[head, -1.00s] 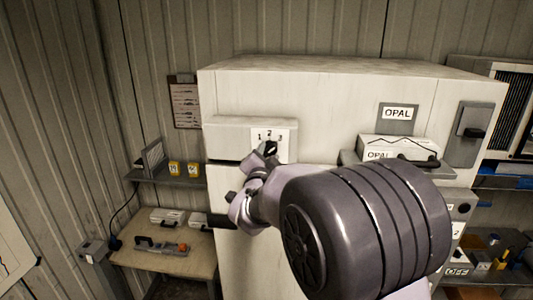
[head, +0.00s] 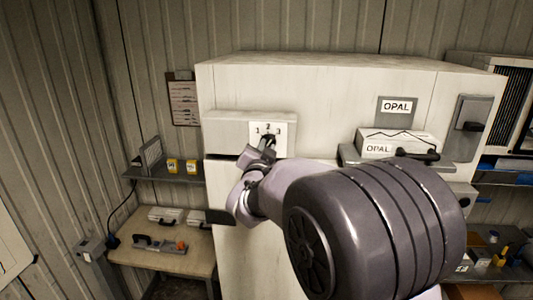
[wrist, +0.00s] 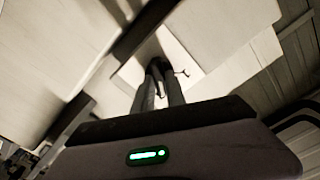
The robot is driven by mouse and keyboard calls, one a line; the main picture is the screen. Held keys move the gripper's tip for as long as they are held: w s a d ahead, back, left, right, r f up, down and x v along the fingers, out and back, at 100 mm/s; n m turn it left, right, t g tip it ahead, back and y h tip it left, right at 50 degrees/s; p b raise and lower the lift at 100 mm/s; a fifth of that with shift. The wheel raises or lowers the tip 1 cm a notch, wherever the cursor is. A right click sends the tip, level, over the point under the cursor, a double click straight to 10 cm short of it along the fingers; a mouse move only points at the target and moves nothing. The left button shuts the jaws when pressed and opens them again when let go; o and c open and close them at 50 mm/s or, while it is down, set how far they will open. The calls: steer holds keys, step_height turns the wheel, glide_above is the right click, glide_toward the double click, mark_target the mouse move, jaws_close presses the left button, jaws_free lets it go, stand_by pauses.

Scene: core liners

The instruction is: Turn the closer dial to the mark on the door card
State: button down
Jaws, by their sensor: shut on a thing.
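The closer dial (head: 268,141) is a small dark knob on a white plate marked 1, 2, 3 (head: 283,139), fixed to the pale box at the top of the large white door. My gripper (head: 265,149) is at the dial and shut on it, covering its lower part. The dial's tip seems to point up near the 2, but its exact setting is too small to tell. In the wrist view my gripper (wrist: 158,66) shows two dark fingers close together against the pale plate; the numbers do not show there. I cannot tell which card is the door card.
A grey plate with an OPAL label (head: 397,107) is on the white front. A grey handle (head: 470,127) is farther right. A clipboard (head: 184,104) hangs left; a workbench (head: 190,262) stands below.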

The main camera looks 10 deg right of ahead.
steer(key=n, duration=0.5)
steer(key=shift+n+b, duration=0.35)
steer(key=shift+n, duration=0.05)
stand_by(0.4)
steer(key=c, duration=1.4)
jaws_free()
steer(key=shift+w, duration=0.1)
steer(key=shift+o, duration=0.2)
steer(key=b+v, duration=0.4)
steer(key=v, duration=1.3)
steer(key=shift+s, duration=0.25)
